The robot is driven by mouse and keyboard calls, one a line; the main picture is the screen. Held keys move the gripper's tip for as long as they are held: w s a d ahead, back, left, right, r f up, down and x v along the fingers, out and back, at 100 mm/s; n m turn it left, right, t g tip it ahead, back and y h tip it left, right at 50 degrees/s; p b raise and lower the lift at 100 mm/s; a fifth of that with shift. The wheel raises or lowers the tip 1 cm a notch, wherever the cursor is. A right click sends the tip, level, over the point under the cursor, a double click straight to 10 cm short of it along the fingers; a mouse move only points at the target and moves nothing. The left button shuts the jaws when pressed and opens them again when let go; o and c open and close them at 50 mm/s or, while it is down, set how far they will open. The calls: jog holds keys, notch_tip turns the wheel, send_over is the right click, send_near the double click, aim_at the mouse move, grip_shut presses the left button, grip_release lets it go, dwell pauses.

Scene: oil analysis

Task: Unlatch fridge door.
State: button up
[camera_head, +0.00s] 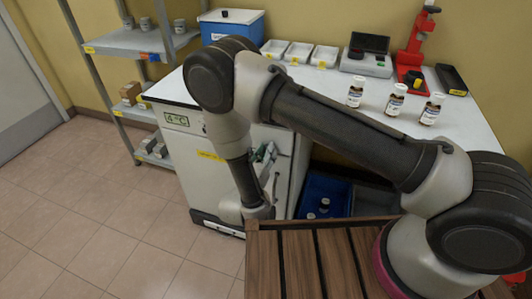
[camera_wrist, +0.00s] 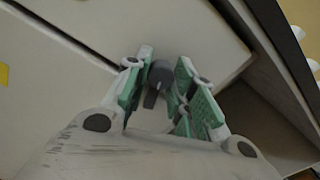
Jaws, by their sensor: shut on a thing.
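The white fridge (camera_head: 183,150) stands under the left end of the bench, with a 4°C display (camera_head: 176,120) on its side. Its door (camera_head: 284,195) faces right in the head view, with a dark upright handle (camera_head: 275,187). My gripper (camera_head: 264,154) is at the upper part of the door, partly hidden by my arm. In the wrist view, my gripper (camera_wrist: 166,88) has its green-padded fingers on both sides of a dark grey latch knob (camera_wrist: 160,73) and is shut on it. The door face (camera_wrist: 190,35) lies behind the knob. A dark seam runs across the white panels.
A blue crate (camera_head: 338,197) with bottles sits under the bench, right of the fridge. Several small bottles (camera_head: 396,100) and trays stand on the bench top (camera_head: 320,95). A grey shelf rack (camera_head: 125,42) stands left. The tiled floor (camera_head: 90,200) at left is clear.

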jog(key=n, duration=1.4)
jog(key=shift+s+d+y, duration=0.1)
jog(key=shift+y, duration=0.2)
grip_shut()
jog(key=o, duration=1)
grip_release()
jog(key=shift+o, duration=0.2)
